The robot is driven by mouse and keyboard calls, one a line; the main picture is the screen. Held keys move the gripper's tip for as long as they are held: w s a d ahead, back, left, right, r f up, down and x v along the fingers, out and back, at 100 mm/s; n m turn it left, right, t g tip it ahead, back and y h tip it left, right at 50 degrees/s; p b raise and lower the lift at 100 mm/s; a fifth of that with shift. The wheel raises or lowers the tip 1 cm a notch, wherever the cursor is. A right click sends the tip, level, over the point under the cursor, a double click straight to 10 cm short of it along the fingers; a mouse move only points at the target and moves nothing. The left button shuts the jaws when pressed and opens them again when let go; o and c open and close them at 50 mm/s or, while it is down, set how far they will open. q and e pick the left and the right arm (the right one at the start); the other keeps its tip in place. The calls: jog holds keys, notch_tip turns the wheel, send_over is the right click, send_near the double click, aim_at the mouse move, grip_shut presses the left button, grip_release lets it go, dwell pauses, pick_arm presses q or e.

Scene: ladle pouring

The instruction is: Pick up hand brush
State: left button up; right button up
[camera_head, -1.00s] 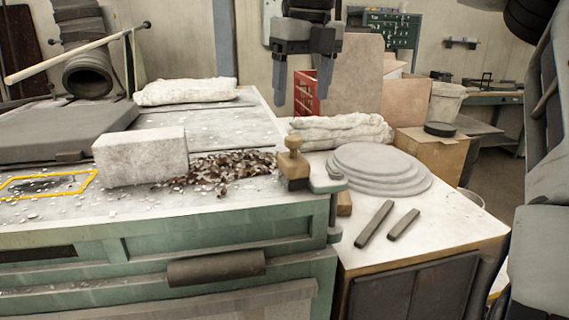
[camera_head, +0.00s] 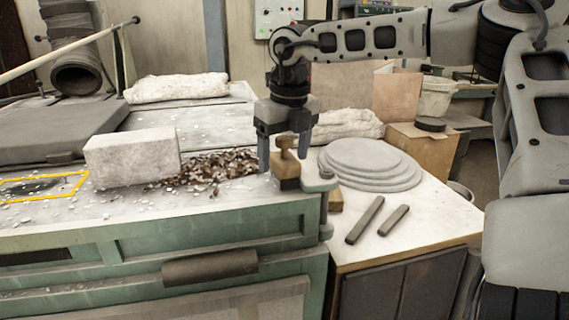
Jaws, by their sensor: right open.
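The hand brush (camera_head: 287,172) appears as a wooden block with a rounded knob on top. It stands upright at the right front corner of the green workbench (camera_head: 240,222). My right gripper (camera_head: 284,154) points down over it, its fingers open on either side of the knob. The fingers look apart from the knob, but their exact depth relative to it is hard to tell. The gripper holds nothing. My left gripper is not in view.
A pale stone block (camera_head: 131,158) and a heap of reddish-brown shavings (camera_head: 212,170) lie left of the brush. Stacked grey discs (camera_head: 370,163) and two dark bars (camera_head: 379,220) lie on the side table to the right. A small green vise-like part (camera_head: 319,183) adjoins the brush.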

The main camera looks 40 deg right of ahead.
jog(key=c, duration=1.2)
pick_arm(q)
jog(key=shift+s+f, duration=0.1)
pick_arm(e)
jog(key=shift+c, duration=0.2)
jog(key=shift+r, duration=0.1)
